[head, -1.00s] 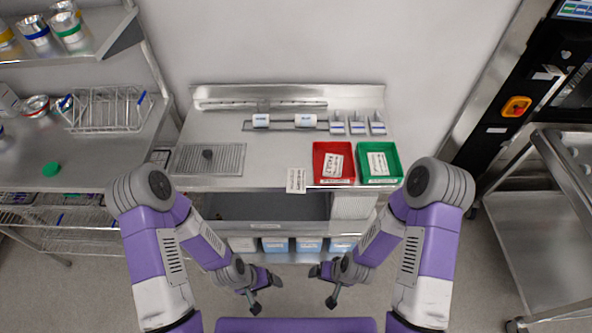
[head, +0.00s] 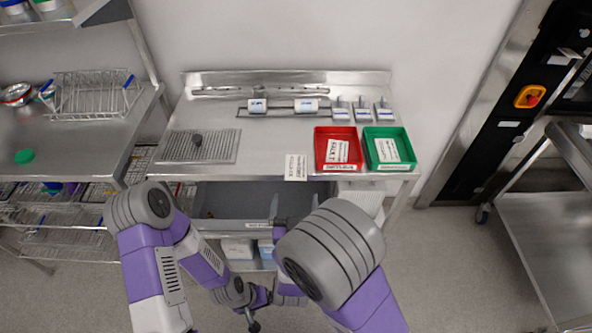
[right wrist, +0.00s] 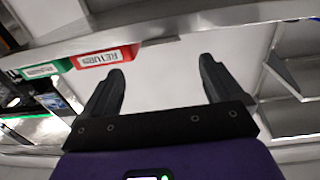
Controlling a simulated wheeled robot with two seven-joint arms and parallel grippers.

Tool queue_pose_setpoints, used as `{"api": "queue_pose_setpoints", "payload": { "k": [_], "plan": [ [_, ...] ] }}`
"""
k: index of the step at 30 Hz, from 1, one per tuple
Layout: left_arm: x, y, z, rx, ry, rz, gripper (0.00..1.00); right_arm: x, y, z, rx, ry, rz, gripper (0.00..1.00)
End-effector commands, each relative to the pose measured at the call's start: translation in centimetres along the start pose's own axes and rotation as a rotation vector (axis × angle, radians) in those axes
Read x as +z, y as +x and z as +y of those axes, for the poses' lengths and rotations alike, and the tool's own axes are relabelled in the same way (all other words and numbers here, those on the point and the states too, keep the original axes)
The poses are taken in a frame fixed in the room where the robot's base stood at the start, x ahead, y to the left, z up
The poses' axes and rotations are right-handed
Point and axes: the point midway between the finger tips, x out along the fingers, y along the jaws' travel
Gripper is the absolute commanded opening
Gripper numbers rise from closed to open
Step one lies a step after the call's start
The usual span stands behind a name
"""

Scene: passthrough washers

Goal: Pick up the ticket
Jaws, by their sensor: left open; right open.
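A white ticket (head: 296,167) with printed lines lies at the front edge of the steel table, left of the red tray, in the head view. My right gripper (head: 294,208) is open and empty in front of the table, just below the ticket in the picture and apart from it. My left gripper (head: 252,318) is open, low in front of the table, well away from the ticket.
A red tray (head: 319,150) and a green tray (head: 411,155) hold other white cards on the steel table (head: 262,150). A grey mesh mat (head: 222,147) lies left. White rolls (head: 257,106) sit on a rack behind. An open drawer (head: 235,205) is under the table.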

Motion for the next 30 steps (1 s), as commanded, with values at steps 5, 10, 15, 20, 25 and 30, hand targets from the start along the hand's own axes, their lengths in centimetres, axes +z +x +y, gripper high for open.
{"api": "queue_pose_setpoints", "payload": {
  "k": [5, 10, 15, 20, 25, 30],
  "plan": [
    [0.0, 0.3, -0.1, 0.0, 0.0, 0.0, 0.9, 0.3, 2.1, 0.0, 0.002, 0.0, -0.001, 0.94],
    [-0.1, 1.0, -0.4, 0.0, 0.0, 0.0, 0.9, 1.0, 4.7, -0.2, 0.002, 0.001, -0.001, 0.94],
    [-0.1, 1.1, -0.4, 0.0, 0.0, 0.0, 0.9, 0.9, 6.3, -0.2, 0.0, -0.001, -0.004, 0.94],
    [-0.1, 1.0, -0.4, 0.0, 0.0, 0.0, 0.9, 0.9, 6.4, -0.2, -0.001, -0.002, -0.005, 0.94],
    [-0.1, 1.0, -0.4, 0.0, 0.0, 0.0, 0.9, 0.8, 6.4, -0.2, -0.001, -0.001, -0.005, 0.8],
    [-0.1, 1.0, -0.4, 0.0, 0.0, 0.0, 0.9, 0.8, 6.4, -0.2, -0.001, -0.001, -0.005, 0.54]
  ]
}}
